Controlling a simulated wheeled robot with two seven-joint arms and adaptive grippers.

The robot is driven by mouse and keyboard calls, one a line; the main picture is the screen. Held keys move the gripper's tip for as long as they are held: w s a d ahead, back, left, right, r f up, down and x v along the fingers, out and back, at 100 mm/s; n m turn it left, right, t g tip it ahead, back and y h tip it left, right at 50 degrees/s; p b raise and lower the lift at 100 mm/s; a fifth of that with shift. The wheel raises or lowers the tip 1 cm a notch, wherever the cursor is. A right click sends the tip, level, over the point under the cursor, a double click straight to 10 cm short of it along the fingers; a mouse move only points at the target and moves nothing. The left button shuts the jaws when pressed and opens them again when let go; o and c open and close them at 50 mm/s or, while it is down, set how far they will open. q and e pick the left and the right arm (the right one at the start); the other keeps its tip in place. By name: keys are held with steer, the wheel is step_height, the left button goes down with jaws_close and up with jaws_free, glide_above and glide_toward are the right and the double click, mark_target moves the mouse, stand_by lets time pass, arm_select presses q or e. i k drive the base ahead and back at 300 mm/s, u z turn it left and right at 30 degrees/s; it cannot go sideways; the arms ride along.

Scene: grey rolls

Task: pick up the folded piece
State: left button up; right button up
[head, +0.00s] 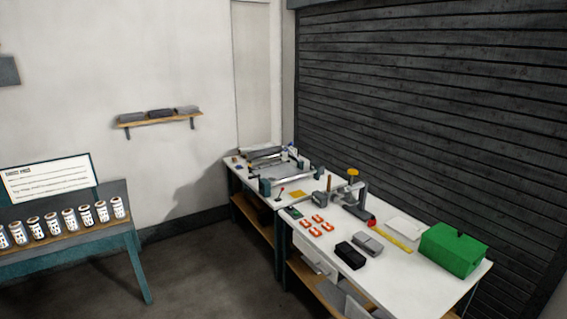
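No item is clearly recognisable as the folded piece. Three grey rolled or folded items lie on a wooden wall shelf (160,121): a left one (131,117), a darker middle one (160,113) and a right one (187,109). They are too small to tell which, if any, is folded. On the white workbench (318,262) lie a black block-like item (350,255) and a grey one (367,244), side by side. Neither of my grippers is in view.
The workbench also holds a green box (454,249), a yellow ruler (392,237), several orange-red U-shaped pieces and a clamp-like tool (351,194). A teal-legged stand (137,262) with several white cylinders is at left. The floor (222,275) between is clear.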

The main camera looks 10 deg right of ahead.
mark_target(373, 247)
steer(key=i, duration=1.65)
steer(key=z, duration=0.9)
steer(key=i, duration=1.65)
